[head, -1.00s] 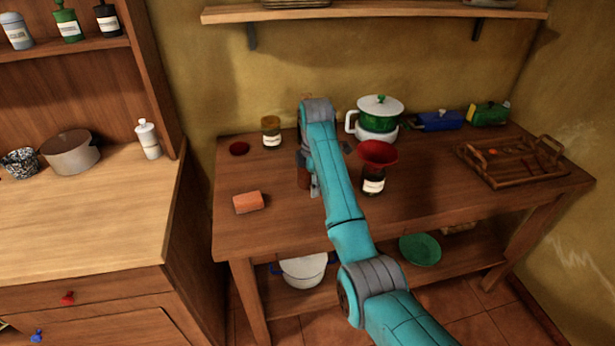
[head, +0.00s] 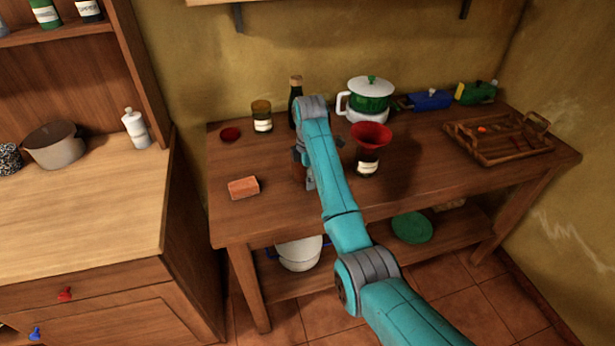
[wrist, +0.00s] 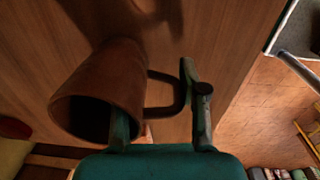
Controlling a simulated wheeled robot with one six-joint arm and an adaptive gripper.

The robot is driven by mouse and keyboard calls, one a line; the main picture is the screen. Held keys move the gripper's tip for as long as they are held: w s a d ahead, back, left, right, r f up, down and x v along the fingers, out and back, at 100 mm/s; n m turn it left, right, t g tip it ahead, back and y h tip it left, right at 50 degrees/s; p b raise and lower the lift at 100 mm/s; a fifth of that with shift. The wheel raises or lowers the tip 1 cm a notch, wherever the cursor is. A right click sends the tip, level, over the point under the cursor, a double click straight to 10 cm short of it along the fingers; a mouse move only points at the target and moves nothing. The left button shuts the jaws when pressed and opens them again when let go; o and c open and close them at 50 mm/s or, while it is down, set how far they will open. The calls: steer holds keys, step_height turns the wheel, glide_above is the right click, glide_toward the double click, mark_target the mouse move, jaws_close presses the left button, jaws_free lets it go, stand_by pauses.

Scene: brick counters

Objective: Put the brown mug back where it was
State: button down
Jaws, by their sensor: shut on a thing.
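The brown mug (wrist: 100,92) is in the wrist view, its open mouth facing the lower left and its handle toward the fingers. My gripper (wrist: 157,96) is shut on the mug, with the handle between the two fingers. In the head view the mug (head: 299,172) is mostly hidden behind my gripper (head: 308,172), over the left-middle part of the wooden table (head: 260,222). I cannot tell whether its base touches the tabletop.
An orange block (head: 243,187) lies to the left. A jar (head: 261,117), a red disc (head: 230,134) and a dark bottle (head: 294,100) are behind. A jar with a red funnel (head: 370,137) stands close right, before a green pot (head: 370,98). A tray (head: 485,152) is far right.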

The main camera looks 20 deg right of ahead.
steer(key=shift+f, duration=0.5)
steer(key=c, duration=0.5)
jaws_free()
steer(key=shift+f, duration=0.1)
steer(key=shift+c, duration=0.2)
